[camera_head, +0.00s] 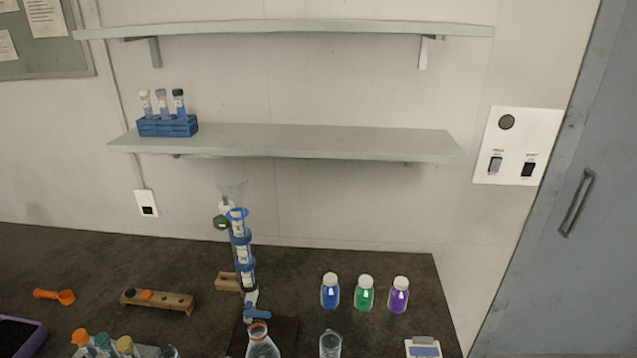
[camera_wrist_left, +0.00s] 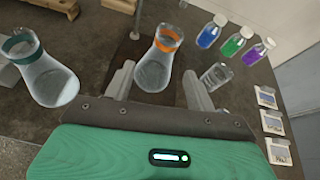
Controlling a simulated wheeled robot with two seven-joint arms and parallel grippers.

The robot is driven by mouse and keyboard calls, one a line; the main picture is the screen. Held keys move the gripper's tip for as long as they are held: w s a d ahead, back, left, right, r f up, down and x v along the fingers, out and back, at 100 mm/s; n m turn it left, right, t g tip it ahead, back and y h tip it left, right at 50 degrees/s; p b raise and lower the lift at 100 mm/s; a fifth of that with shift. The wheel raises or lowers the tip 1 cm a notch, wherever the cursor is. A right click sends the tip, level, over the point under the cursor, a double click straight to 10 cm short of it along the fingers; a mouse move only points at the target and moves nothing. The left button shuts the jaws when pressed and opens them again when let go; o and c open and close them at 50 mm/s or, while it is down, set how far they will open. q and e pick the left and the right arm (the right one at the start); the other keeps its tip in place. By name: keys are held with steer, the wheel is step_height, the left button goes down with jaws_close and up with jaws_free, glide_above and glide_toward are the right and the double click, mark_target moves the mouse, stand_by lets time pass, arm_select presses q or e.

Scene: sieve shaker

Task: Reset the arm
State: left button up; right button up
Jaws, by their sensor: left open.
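My left gripper (camera_wrist_left: 159,82) shows in the left wrist view, open, with one grey finger on each side of a clear flask with an orange neck band (camera_wrist_left: 158,60). I cannot tell whether the flask stands between the fingers or just beyond them. Nothing shows as gripped. In the head view this flask (camera_head: 262,344) stands upright at the lower edge, in front of a tall column (camera_head: 241,250) on a stand. Neither gripper nor arm shows in the head view.
A teal-banded flask (camera_wrist_left: 38,70) stands left of the gripper. A clear beaker (camera_wrist_left: 215,77) stands close to its right finger. Blue (camera_head: 330,292), green (camera_head: 364,294) and purple (camera_head: 398,295) bottles stand farther right. A shelf (camera_head: 320,142) holds a blue tube rack (camera_head: 167,126).

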arm_select(q)
steer(key=s+a+f+n+g, duration=0.25)
steer(key=s+n, duration=0.35)
steer(key=n, duration=0.5)
steer(key=s+a+f+n+g, duration=0.15)
steer(key=s+n+g, duration=0.25)
steer(key=s+n, duration=0.5)
steer(key=s+a+f+n+g, duration=0.2)
steer(key=s+f+n+g, duration=0.15)
steer(key=n, duration=0.95)
step_height(320, 180, down, 30)
steer(key=s, duration=0.1)
steer(key=s+a+f+g, duration=0.2)
steer(key=s+a+f, duration=0.1)
steer(key=s+f, duration=1.6)
steer(key=shift+s+f+m, duration=0.2)
steer(key=shift+f+m, duration=0.2)
steer(key=shift+f, duration=0.25)
steer(key=shift+d, duration=0.1)
